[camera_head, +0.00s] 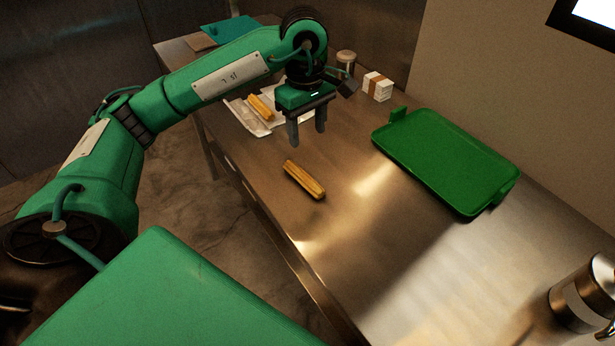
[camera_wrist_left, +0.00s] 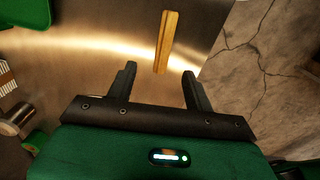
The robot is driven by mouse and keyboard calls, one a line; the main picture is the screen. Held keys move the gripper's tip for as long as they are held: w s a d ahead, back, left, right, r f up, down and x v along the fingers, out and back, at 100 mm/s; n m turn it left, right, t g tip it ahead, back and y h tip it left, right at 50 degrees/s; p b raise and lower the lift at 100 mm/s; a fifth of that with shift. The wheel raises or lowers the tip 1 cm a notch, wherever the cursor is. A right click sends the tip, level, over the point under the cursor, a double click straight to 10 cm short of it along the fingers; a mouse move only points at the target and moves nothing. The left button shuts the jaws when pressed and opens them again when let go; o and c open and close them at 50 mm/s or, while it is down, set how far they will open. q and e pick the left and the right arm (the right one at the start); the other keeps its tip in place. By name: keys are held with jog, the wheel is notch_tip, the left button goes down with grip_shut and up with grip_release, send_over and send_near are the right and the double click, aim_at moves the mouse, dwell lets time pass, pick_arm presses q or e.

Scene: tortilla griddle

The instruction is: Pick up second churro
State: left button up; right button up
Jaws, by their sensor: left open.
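One golden ridged churro (camera_head: 304,180) lies alone on the bare steel counter, near its front edge. It also shows in the left wrist view (camera_wrist_left: 166,42), ahead of the fingertips and centred between them. Another churro (camera_head: 261,107) lies on a white wrapper or tray (camera_head: 246,118) farther back. My left gripper (camera_head: 307,138) is open and empty above the counter, between the two churros in the head view. In the left wrist view its two fingers (camera_wrist_left: 160,78) are spread apart. My right gripper is not in view.
A green tray (camera_head: 448,160) lies at the right of the counter. A small white box with a brown band (camera_head: 377,86) and a jar (camera_head: 346,62) stand at the back. A metal canister (camera_head: 584,294) stands at the front right. The counter around the lone churro is clear.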

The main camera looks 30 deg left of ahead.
pick_arm(q)
jog(key=p, duration=0.1)
send_over(304, 175)
jog(key=f, duration=0.8)
jog(key=shift+w+a+f, duration=0.1)
jog(key=shift+w+f, duration=0.1)
jog(key=shift+w, duration=0.15)
jog(key=shift+s+f+p, duration=0.1)
jog(key=shift+f+p, duration=0.15)
jog(key=shift+p, duration=0.1)
jog(key=f, duration=0.1)
jog(key=f+p, duration=0.1)
jog(key=f, duration=0.2)
jog(key=shift+s, duration=0.3)
jog(key=shift+f, duration=0.35)
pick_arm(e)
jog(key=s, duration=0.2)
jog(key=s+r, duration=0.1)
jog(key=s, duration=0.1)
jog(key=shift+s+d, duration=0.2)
pick_arm(q)
jog(key=shift+c, duration=0.4)
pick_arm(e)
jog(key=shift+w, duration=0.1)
pick_arm(q)
jog(key=c, duration=1)
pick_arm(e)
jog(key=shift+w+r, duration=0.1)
